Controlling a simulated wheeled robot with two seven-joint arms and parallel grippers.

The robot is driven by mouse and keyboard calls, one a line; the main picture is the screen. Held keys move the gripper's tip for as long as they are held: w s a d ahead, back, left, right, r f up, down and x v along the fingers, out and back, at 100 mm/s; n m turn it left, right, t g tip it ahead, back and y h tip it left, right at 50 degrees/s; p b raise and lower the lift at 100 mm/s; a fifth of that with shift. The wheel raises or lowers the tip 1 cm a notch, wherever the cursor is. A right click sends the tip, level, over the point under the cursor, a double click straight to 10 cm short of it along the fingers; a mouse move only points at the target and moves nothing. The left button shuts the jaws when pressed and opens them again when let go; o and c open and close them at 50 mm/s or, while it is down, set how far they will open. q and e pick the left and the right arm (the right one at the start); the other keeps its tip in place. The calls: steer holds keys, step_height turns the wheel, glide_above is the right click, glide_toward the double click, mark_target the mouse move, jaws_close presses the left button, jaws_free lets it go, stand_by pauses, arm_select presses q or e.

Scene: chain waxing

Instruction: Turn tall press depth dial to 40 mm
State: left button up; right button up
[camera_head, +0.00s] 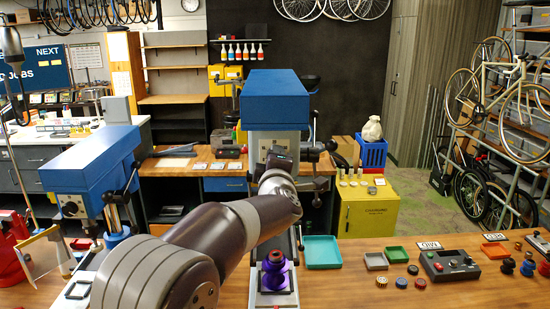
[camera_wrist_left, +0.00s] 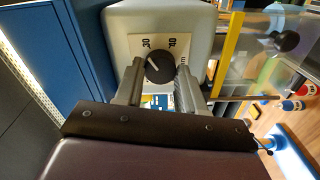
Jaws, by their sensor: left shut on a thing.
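The tall press (camera_head: 274,98) with the blue top stands in the middle of the head view. In the left wrist view its depth dial (camera_wrist_left: 160,69) is a round black knob on a pale plate (camera_wrist_left: 160,43). My left gripper (camera_head: 277,161) reaches the press front and is shut on the dial, one finger on each side. The gripper hides the dial in the head view. My right gripper is not in view.
A shorter blue-topped press (camera_head: 92,160) stands at left. A purple part (camera_head: 274,272) sits below the tall press. A teal tray (camera_head: 322,252), small trays and a black control box (camera_head: 449,265) lie on the wooden bench at right.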

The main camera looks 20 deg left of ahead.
arm_select(q)
steer(key=m+p, duration=0.5)
steer(key=m, duration=0.7)
steer(key=shift+r, duration=0.2)
steer(key=shift+m, duration=0.4)
steer(key=o, duration=1.1)
steer(key=shift+f, duration=0.1)
steer(key=shift+c, duration=0.2)
steer(key=shift+w, duration=0.1)
steer(key=shift+f, duration=0.1)
steer(key=b+v, duration=0.5)
steer(key=v, duration=0.7)
steer(key=shift+s+b, duration=0.3)
steer(key=shift+s, duration=0.05)
